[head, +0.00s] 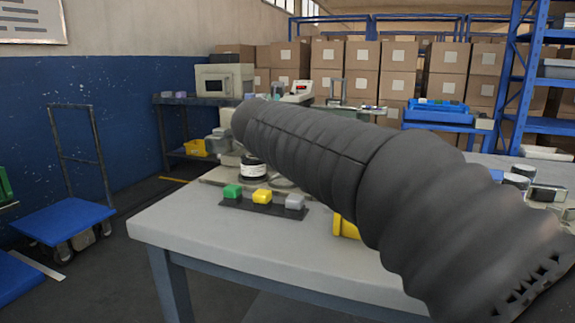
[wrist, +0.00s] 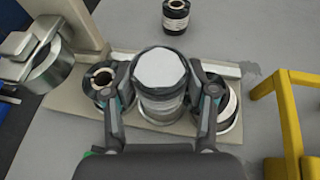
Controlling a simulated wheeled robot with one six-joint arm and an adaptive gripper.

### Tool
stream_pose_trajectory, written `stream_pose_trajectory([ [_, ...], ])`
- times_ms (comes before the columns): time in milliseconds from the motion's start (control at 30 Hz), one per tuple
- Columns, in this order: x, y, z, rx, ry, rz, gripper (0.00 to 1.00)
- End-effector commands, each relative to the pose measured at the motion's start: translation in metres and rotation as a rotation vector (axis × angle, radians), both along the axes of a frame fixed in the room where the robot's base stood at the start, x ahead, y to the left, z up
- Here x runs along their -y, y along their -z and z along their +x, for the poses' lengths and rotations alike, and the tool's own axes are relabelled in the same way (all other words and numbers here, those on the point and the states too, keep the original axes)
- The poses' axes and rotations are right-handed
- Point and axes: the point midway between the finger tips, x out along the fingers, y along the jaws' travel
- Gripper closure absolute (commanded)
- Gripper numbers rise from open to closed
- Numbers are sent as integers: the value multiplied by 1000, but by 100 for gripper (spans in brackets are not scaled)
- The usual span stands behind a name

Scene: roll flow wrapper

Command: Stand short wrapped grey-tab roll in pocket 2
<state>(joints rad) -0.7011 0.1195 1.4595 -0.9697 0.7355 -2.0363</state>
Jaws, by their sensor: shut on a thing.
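In the wrist view my gripper (wrist: 162,104) is shut on a wrapped roll (wrist: 161,70) with a pale flat top, a dark rim and a glossy greyish side. The roll is upright between the two fingers, over the middle of a beige rack (wrist: 150,125). I cannot tell whether its base touches the rack. No grey tab shows on it, and the pocket under it is hidden. A roll with an open core (wrist: 99,80) stands left of the left finger. Another round piece (wrist: 229,108) is partly hidden by the right finger. In the head view my arm hides the gripper.
A black roll with a white label (wrist: 176,14) stands beyond the rack. A metallic cylinder (wrist: 45,70) is at the left, and a yellow frame (wrist: 283,115) at the right.

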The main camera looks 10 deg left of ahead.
Motion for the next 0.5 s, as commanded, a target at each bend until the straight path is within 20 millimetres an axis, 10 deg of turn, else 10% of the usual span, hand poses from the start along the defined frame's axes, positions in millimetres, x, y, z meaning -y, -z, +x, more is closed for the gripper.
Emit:
stream_pose_trajectory([
  [500, 0, 41, 1, 3, 1, 0, 96],
])
